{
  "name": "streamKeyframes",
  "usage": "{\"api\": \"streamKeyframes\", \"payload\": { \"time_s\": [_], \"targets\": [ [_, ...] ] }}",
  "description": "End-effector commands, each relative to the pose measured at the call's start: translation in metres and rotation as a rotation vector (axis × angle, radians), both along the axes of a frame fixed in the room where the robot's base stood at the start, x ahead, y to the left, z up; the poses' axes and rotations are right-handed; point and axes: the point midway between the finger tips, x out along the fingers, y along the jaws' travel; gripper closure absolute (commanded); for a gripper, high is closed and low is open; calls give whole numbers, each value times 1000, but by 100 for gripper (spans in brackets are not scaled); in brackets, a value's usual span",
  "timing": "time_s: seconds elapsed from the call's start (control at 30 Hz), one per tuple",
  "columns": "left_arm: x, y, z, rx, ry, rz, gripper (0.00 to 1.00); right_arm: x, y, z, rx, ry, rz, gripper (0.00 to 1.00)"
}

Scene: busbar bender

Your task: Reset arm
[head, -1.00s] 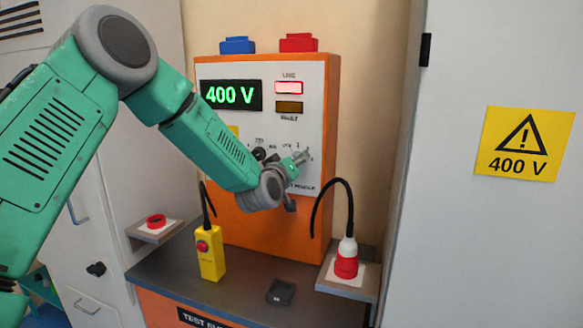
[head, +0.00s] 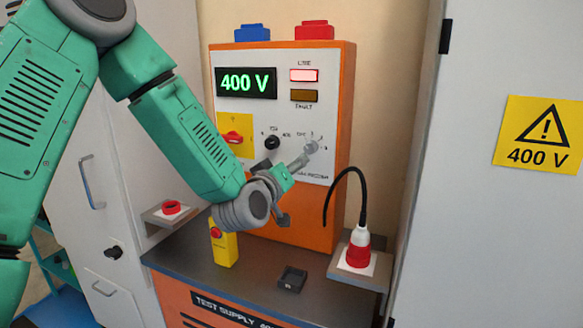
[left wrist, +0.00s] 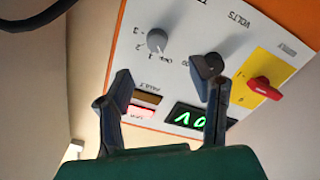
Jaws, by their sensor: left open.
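My left arm reaches in from the left in the head view. Its gripper (head: 298,166) is in front of the lower right of the orange test supply's white panel (head: 225,57). In the left wrist view the two fingers of this gripper (left wrist: 168,85) stand wide apart with nothing between them. A grey selector knob (left wrist: 157,40) shows beyond the fingers, apart from them. The black voltage knob (left wrist: 208,64) is partly behind one fingertip; I cannot tell whether they touch. The red rotary switch (left wrist: 264,88) sits on a yellow plate. My right gripper is not in view.
The display (head: 246,82) reads 400 V and the line lamp (head: 304,75) is lit. A yellow pendant (head: 226,248), a small black tray (head: 292,279) and a red-white plug (head: 357,250) stand below. A grey cabinet with a warning sign (head: 540,136) is at right.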

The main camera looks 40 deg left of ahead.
Motion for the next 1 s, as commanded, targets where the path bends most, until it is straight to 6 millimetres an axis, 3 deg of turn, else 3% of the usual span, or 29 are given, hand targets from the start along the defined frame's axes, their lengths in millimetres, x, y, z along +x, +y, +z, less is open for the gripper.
{"api": "streamKeyframes", "payload": {
  "time_s": [0.33, 0.47, 0.57, 0.63, 0.77, 0.87, 1.0],
  "targets": [
    [0, -1, -2, 1, 5, -2, 50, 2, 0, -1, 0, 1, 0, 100],
    [-4, -12, -32, 24, 79, -31, 50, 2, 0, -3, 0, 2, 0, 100],
    [-16, -31, -85, 62, 214, -84, 50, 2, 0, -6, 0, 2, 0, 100],
    [-31, -47, -132, 98, 337, -136, 50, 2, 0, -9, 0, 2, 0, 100],
    [-76, -74, -219, 161, 579, -236, 50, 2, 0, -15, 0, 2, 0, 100],
    [-122, -91, -279, 205, 765, -318, 50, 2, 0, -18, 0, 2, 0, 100],
    [-200, -109, -351, 263, 1026, -437, 50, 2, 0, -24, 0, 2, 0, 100]
  ]
}}
